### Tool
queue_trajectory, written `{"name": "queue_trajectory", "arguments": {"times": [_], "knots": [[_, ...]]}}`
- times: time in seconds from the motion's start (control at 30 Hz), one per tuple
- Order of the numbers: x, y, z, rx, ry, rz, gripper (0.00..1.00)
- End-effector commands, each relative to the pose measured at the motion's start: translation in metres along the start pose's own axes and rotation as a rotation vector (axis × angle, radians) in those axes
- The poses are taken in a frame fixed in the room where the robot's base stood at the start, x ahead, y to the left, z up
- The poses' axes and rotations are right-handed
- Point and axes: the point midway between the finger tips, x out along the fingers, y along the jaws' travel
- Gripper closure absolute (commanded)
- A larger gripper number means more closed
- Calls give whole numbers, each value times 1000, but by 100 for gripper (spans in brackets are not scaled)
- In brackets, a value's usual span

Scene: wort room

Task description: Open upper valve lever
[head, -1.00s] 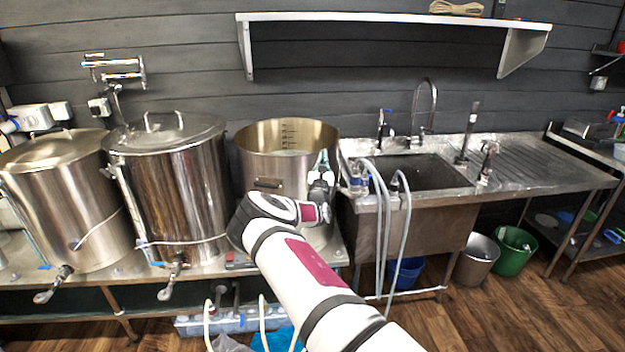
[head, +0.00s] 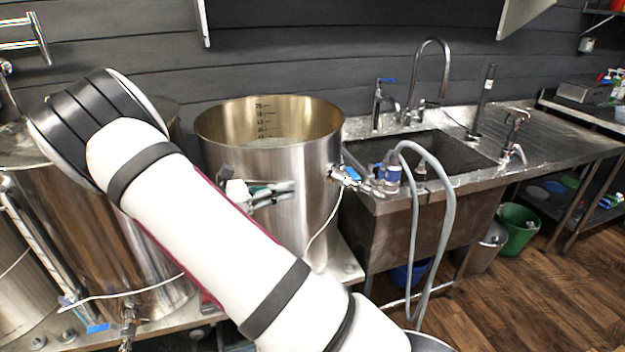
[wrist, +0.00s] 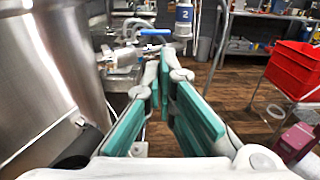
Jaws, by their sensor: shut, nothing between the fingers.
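The upper valve lever (head: 350,174) is a small blue handle on a metal valve at the right side of the open steel kettle (head: 310,205). In the wrist view the blue lever (wrist: 155,32) shows just beyond and above my fingertips. My gripper (head: 292,188) is in front of the kettle, left of the valve and apart from it, with its teal-padded fingers pointing right towards it. In the wrist view my gripper (wrist: 167,58) has its fingertips together and holds nothing. My arm hides part of the kettle's front in the head view.
A steel sink (head: 450,155) with taps stands right of the kettle, with a grey hose (head: 440,190) over its front edge. A lidded kettle (head: 90,240) stands left. In the wrist view, a red crate (wrist: 297,68) is at the right and floor lies between.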

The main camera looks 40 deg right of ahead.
Motion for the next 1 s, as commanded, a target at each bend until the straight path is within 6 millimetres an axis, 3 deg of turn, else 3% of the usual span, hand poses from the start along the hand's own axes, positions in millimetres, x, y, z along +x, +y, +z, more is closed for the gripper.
{"name": "queue_trajectory", "arguments": {"times": [0.17, 0.7, 1.0], "knots": [[21, -2, 2, -3, -1, -5, 100], [120, -1, 1, -1, -2, -3, 100], [139, 0, 1, 0, -1, 0, 100]]}}
